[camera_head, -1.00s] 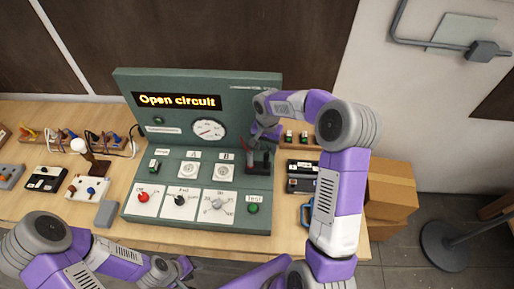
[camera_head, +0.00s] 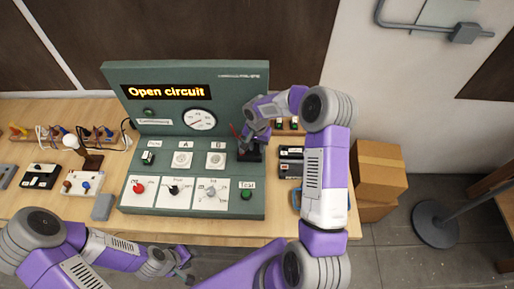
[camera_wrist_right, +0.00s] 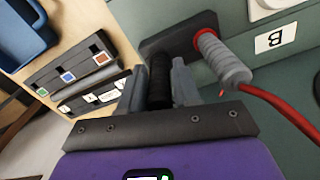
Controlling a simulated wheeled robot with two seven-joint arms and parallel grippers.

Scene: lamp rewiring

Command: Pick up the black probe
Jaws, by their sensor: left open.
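The black probe (camera_wrist_right: 160,82) stands in a dark holder (camera_wrist_right: 172,38) on the green test panel. In the right wrist view it lies between the two fingers of my right gripper (camera_wrist_right: 158,90), one finger on each side and very close; I cannot tell whether both touch it. In the head view my right gripper (camera_head: 252,133) is at the holder at the panel's right and hides most of the black probe. My left gripper (camera_head: 184,268) is open and empty in front of the table's front edge.
The panel's display (camera_head: 166,91) reads "Open circuit". Black switch boxes (camera_wrist_right: 82,75) and a blue object (camera_wrist_right: 25,35) lie right of the panel. A lamp with a bulb (camera_head: 72,142) and several small parts stand on the left. Cardboard boxes (camera_head: 378,168) stand right of the table.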

